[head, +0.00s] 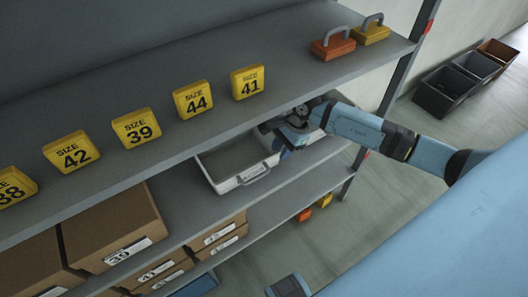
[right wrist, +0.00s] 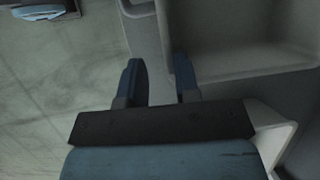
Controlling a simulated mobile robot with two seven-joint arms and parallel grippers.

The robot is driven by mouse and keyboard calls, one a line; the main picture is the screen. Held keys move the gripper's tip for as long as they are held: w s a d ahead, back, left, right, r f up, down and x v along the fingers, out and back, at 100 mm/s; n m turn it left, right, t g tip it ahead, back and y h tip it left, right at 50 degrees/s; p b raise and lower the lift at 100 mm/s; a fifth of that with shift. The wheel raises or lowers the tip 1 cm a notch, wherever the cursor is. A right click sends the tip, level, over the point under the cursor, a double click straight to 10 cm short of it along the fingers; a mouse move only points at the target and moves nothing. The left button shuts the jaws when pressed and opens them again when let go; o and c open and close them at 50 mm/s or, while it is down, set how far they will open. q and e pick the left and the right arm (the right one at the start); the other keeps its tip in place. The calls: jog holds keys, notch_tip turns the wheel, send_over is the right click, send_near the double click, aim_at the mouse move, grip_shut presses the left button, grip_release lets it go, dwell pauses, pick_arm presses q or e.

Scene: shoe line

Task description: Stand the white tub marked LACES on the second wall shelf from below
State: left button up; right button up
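A pale grey-white open tub (head: 257,181) with a front handle stands on the shelf (head: 178,198) below the size tags; I can read no LACES mark. A second pale tub (head: 328,107) shows partly behind my right arm. My right gripper (head: 292,136) is over the right end of the front tub, pointing down toward the gap between the tubs. In the right wrist view its two fingers (right wrist: 160,82) are apart, with a pale edge between them and a tub (right wrist: 245,60) to the right. I cannot tell whether they touch it.
The shelf above holds yellow size tags (head: 192,99) and orange (head: 333,44) and yellow (head: 371,31) handled blocks. Brown boxes (head: 112,228) fill the left below. A rack post (head: 396,75) stands at the right end. Dark bins (head: 446,91) sit on the floor beyond.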

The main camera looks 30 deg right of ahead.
jog(key=shift+s+d, duration=0.15)
jog(key=shift+d, duration=1)
jog(key=shift+s, duration=0.1)
